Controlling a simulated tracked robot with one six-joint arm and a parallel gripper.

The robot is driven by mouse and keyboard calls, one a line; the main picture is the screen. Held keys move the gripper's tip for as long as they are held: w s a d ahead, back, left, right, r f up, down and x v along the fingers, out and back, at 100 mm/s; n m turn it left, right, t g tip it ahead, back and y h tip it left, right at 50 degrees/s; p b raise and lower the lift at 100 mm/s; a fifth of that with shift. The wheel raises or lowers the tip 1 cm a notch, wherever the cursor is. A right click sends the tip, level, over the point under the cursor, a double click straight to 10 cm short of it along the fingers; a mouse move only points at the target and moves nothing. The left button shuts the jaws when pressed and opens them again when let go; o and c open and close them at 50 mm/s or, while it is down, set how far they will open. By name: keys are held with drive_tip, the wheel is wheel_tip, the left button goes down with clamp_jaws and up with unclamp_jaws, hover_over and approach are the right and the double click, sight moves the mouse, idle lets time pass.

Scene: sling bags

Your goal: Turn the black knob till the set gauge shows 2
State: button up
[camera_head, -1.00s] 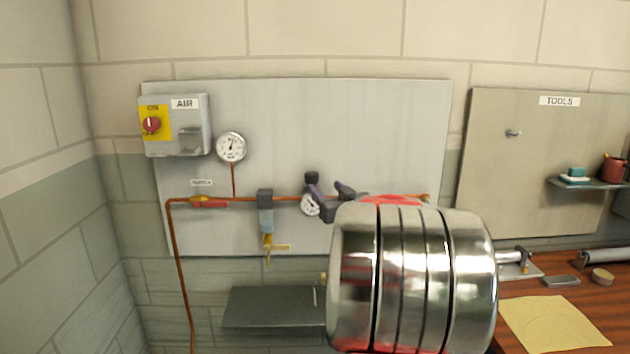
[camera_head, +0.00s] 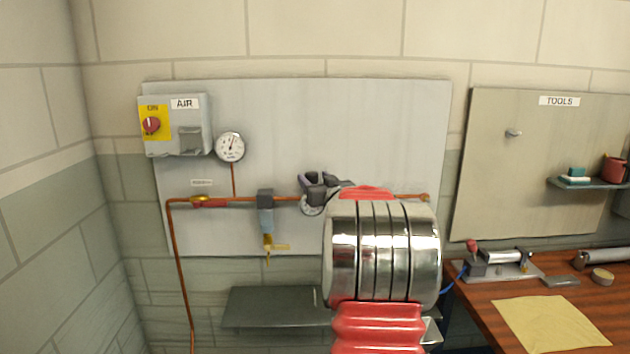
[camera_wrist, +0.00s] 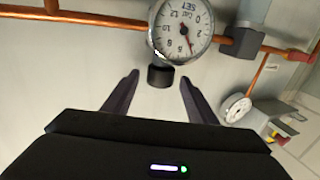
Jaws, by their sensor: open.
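The black knob (camera_wrist: 160,75) shows in the wrist view, a short dark cylinder beside the set gauge (camera_wrist: 182,28). My gripper (camera_wrist: 160,79) is open, with its fingertips on either side of the knob and a visible gap to each. Whether the fingertips reach fully around it in depth, I cannot tell. The gauge has a white dial marked SET and a red needle that seems to point near 4; the small digits are blurred. In the head view my gripper (camera_head: 322,185) is in front of the pipe, hiding the knob and partly covering the set gauge (camera_head: 309,208).
A copper pipe (camera_head: 283,199) runs along the grey panel. A second gauge (camera_head: 230,146), a red valve handle (camera_head: 209,203), a filter (camera_head: 266,215) with a yellow tap and the AIR switch box (camera_head: 190,140) are to the left. A dark shelf (camera_head: 265,308) is below; a workbench (camera_head: 480,312) stands right.

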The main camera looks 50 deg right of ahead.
drive_tip(key=shift+c, duration=0.6)
drive_tip(key=c, duration=0.9)
drive_tip(key=shift+c, duration=0.2)
drive_tip(key=shift+s+d+n+t+y, duration=0.2)
drive_tip(key=shift+n+t+y, duration=0.4)
drive_tip(key=shift+y, duration=0.4)
drive_tip(key=shift+d+n+y, duration=0.2)
drive_tip(key=shift+n+y, duration=0.6)
drive_tip(key=shift+y, duration=0.2)
drive_tip(key=shift+d+n+t+y, duration=0.25)
drive_tip(key=shift+n+y, duration=0.4)
drive_tip(key=shift+y, duration=0.35)
drive_tip(key=shift+d+n+t+y, duration=0.1)
drive_tip(key=shift+n+t+y, duration=0.15)
drive_tip(key=shift+n+y, duration=0.6)
drive_tip(key=shift+d+n+y, duration=0.15)
drive_tip(key=shift+n+y, duration=0.45)
drive_tip(key=shift+y, duration=0.85)
drive_tip(key=shift+w+d+r+n+g+y, duration=0.15)
drive_tip(key=shift+n+g+y, duration=0.1)
drive_tip(key=shift+n+y, duration=0.5)
drive_tip(key=shift+s+d+f+n+g+y, duration=0.1)
drive_tip(key=shift+n+g+y, duration=0.3)
drive_tip(key=shift+y, duration=0.6)
drive_tip(key=shift+w+d+r+n+g+y, duration=0.1)
drive_tip(key=shift+d+n+g+y, duration=0.05)
drive_tip(key=shift+n+y, duration=0.6)
